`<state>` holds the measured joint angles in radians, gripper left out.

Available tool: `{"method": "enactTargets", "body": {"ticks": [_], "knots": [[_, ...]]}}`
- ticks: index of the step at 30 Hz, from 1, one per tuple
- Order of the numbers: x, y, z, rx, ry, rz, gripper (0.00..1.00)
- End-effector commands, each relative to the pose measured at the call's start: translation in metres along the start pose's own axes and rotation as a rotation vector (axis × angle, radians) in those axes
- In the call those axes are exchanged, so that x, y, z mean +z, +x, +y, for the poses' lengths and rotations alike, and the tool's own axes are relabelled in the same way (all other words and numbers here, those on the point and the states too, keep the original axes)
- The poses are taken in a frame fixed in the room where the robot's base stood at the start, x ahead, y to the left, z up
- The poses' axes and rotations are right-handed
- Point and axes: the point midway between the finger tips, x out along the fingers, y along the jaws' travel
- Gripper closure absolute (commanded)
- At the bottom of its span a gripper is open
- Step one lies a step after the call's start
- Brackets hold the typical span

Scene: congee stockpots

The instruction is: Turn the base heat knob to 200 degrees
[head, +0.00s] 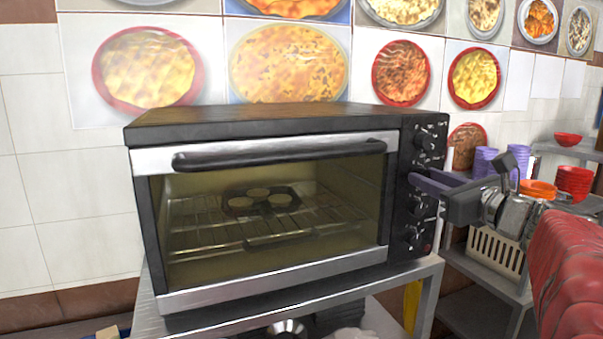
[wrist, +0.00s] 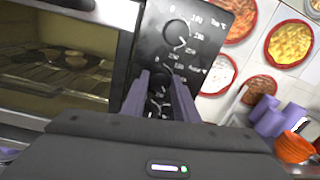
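The toaster oven's black control panel (head: 404,222) has a column of round dark knobs with printed scales. In the wrist view the top knob (wrist: 176,34) is clear, with a dial marked in °C. The second knob down (wrist: 160,84) is between my gripper's two purple-grey fingers (wrist: 160,76), and its dial also ends in °C. The fingers stand apart at either side of it; I cannot tell whether they touch it. In the head view my gripper (head: 420,180) reaches the panel from the right and hides this second knob. The exact knob angle is too small to read.
The oven door (head: 270,220) is shut, with a long handle (head: 280,155) and a muffin tin on the rack inside. The oven stands on a metal table (head: 300,300). To the right are purple cups (head: 484,162), orange bowls (head: 537,189), red bowls (head: 574,182) and a cream basket (head: 494,252).

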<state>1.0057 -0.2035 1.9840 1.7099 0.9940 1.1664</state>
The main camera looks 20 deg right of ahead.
Motion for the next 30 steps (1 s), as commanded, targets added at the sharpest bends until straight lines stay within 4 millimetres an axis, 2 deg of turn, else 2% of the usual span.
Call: {"method": "enactTargets", "body": {"ticks": [1, 8, 16, 30], "knots": [[-0.0001, 0.0000, 0.0003, 0.001, 0.000, 0.000, 0.79], [-0.0002, -0.0002, 0.0003, 0.001, 0.000, 0.000, 0.95], [-0.0004, -0.0004, 0.0002, 0.001, -0.042, -0.002, 0.95], [-0.0015, -0.0008, 0.0006, -0.001, -0.291, -0.014, 0.95]]}}
